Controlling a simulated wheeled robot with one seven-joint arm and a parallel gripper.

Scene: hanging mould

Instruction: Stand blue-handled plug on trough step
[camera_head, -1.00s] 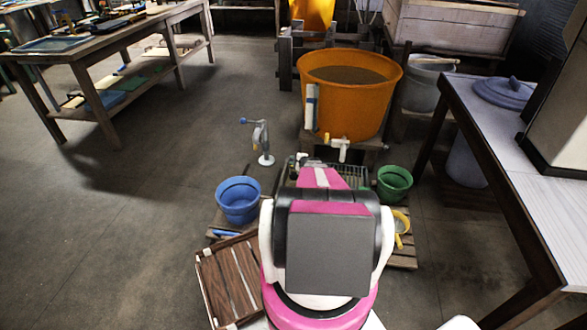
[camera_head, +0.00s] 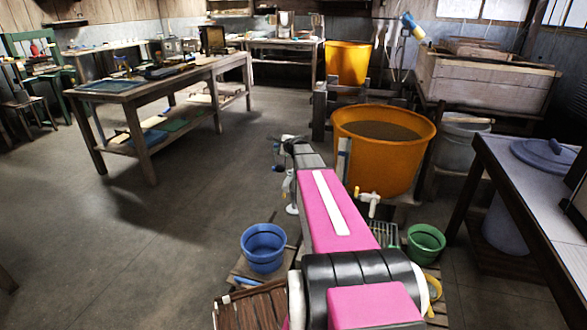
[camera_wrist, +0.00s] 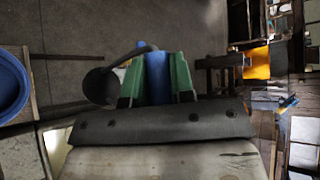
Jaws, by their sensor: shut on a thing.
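My gripper (camera_head: 288,142) is at the far end of my outstretched arm, above the floor left of the near orange tub. In the wrist view its green fingers (camera_wrist: 156,78) are closed on a blue piece (camera_wrist: 157,74), which looks like the plug's blue handle. I cannot pick out the trough step for certain; a large wooden trough-like box (camera_head: 485,85) stands at the back right.
The near orange tub (camera_head: 385,190) has a white tap. A worktable (camera_head: 135,95) stands left, a table (camera_head: 520,190) right.

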